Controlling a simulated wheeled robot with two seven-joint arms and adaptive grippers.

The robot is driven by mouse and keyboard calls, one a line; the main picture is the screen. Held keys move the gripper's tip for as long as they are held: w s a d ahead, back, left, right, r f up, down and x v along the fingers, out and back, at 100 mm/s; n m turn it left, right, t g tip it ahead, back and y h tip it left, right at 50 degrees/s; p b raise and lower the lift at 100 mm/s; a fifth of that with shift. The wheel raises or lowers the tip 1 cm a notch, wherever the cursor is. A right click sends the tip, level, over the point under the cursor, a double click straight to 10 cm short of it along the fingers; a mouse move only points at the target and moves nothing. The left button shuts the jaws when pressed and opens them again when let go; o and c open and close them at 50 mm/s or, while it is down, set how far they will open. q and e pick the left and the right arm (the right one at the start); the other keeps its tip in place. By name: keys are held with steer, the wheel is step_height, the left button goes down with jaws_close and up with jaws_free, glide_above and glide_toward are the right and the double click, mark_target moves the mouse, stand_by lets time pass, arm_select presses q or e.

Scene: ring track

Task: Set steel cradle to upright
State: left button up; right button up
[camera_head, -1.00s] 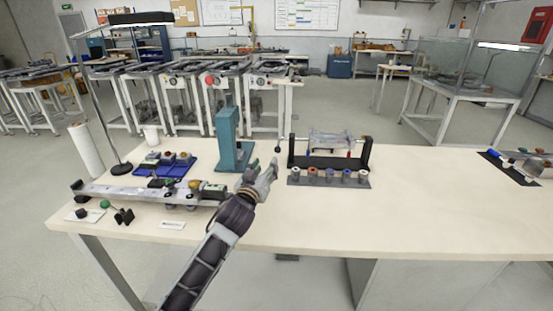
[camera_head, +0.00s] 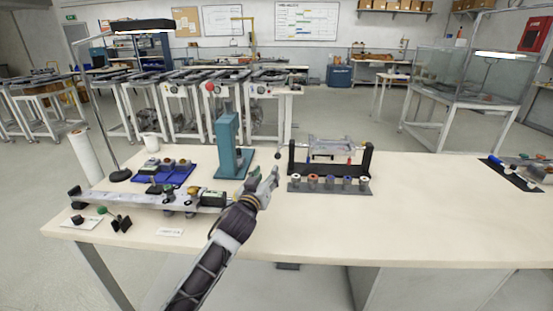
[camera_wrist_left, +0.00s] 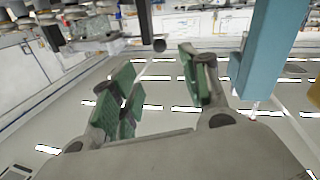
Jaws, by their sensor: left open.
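The steel cradle (camera_head: 331,146) is a shiny, see-through-looking frame hung between the two uprights of a black stand (camera_head: 368,158). Its exact tilt is too small to tell. A dark ball knob (camera_head: 277,154) sits just left of the stand; a dark ball on a rod also shows in the left wrist view (camera_wrist_left: 159,45). My left gripper (camera_head: 269,180) is in front of the knob, left of the stand and right of a teal column (camera_head: 227,142). Its green-padded fingers (camera_wrist_left: 155,93) are apart with nothing between them. My right gripper is out of view.
A strip with several small spools (camera_head: 329,187) lies in front of the stand. A long grey rail (camera_head: 150,198) and a blue tray (camera_head: 181,177) lie left of the column. The table (camera_head: 430,210) is clear to the right, up to a dark mat (camera_head: 513,173).

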mark_target(276, 158)
arm_select(q)
steer(key=shift+w+d+b, duration=0.2)
steer(key=shift+w+d, duration=0.05)
steer(key=shift+w, duration=0.95)
steer(key=shift+w+d+b, duration=0.2)
steer(key=shift+w+d, duration=0.05)
steer(key=shift+w, duration=1)
steer(key=shift+w+d+b, duration=0.2)
steer(key=shift+w+d, duration=0.05)
steer(key=shift+w, duration=0.95)
steer(key=shift+w+d+b, duration=0.15)
steer(key=shift+w+d, duration=0.05)
steer(key=shift+w, duration=0.65)
steer(key=shift+w+d+b, duration=0.15)
steer(key=shift+w, duration=0.65)
steer(key=shift+w+d, duration=0.15)
steer(key=shift+w, duration=0.8)
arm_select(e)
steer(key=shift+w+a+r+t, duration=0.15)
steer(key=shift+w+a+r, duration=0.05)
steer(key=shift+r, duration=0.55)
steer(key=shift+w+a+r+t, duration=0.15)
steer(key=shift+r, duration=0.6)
arm_select(q)
steer(key=shift+c, duration=0.5)
jaws_close()
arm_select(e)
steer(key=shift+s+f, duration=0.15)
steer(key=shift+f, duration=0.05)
